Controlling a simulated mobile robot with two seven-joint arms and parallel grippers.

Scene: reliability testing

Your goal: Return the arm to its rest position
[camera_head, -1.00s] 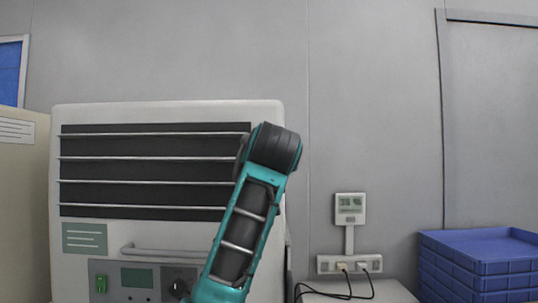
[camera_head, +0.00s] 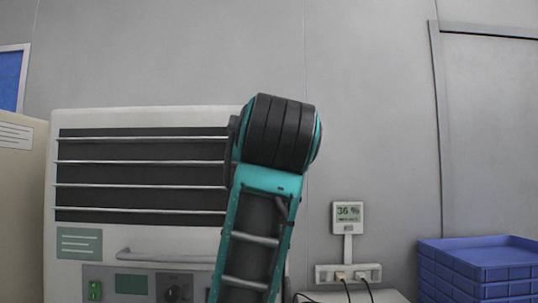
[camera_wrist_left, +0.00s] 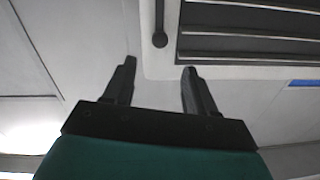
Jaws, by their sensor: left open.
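My left gripper (camera_wrist_left: 158,66) shows in the left wrist view with its two dark fingers spread apart and nothing between them. Beyond the fingers are the pale casing and the dark slatted front of the white machine. In the head view a teal and black arm link of mine (camera_head: 265,200) rises in front of the right side of the white machine (camera_head: 190,119). No gripper shows in the head view. My right gripper is in neither view.
The machine has a dark vent, a handle (camera_head: 165,256) and a control panel with a green switch (camera_head: 95,291). A humidity display (camera_head: 348,211) hangs above a socket strip (camera_head: 326,275) with cables. Blue crates (camera_head: 475,262) are stacked at the right.

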